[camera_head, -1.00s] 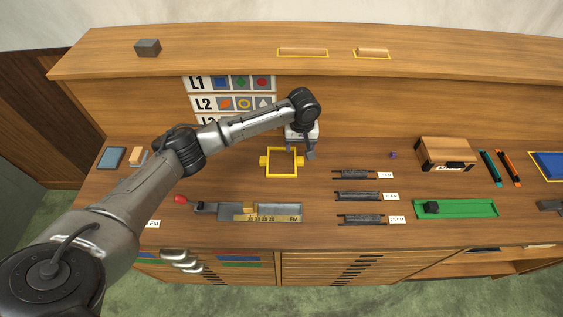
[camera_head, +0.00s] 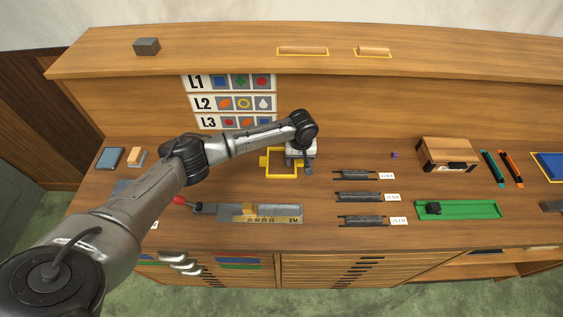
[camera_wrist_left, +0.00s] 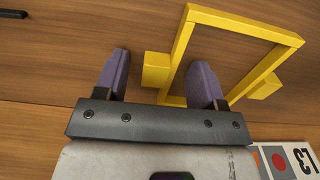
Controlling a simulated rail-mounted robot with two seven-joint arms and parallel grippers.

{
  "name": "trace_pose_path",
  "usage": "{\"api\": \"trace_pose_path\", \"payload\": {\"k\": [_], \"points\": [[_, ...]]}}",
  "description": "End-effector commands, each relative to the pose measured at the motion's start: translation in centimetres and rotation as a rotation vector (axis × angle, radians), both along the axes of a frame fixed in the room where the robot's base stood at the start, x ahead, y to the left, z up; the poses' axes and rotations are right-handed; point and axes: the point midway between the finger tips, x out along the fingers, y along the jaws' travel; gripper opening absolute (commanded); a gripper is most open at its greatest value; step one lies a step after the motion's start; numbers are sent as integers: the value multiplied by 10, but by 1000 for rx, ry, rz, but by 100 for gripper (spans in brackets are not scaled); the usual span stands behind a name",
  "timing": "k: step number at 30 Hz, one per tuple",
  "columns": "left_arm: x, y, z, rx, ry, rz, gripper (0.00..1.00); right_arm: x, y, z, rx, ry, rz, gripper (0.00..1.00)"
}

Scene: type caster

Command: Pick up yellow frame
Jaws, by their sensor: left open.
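The yellow frame (camera_head: 282,176), a square open frame with a block on each side, lies on the wooden worktop below the chart. My left gripper (camera_head: 307,168) is over the frame's right side and hides part of it. In the left wrist view, the gripper (camera_wrist_left: 160,78) is open. One side bar and block of the yellow frame (camera_wrist_left: 179,52) show between its two purple-grey fingers. One finger overlaps the frame's opening, and the other is outside it. I cannot tell whether the fingers touch the frame. My right gripper is not in view.
A grey composing tool with a red knob (camera_head: 260,213) lies in front of the frame. Several dark labelled pieces (camera_head: 355,175) lie to the right, with a wooden box (camera_head: 447,154) and a green tray (camera_head: 480,209) beyond. The chart (camera_head: 231,103) stands behind.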

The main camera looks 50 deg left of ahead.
Motion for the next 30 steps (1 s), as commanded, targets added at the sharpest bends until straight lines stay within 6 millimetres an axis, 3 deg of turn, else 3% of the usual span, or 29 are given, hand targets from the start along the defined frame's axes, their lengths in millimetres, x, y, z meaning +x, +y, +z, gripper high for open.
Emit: {"api": "trace_pose_path", "payload": {"k": [4, 21, 30], "points": [[0, 0, 0, 0, 0, 0, 62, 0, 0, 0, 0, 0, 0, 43], [0, 0, 0, -1, 1, 0, 8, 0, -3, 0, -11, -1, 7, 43], [0, 0, 2, -1, -1, 0, 6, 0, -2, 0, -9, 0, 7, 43]]}}
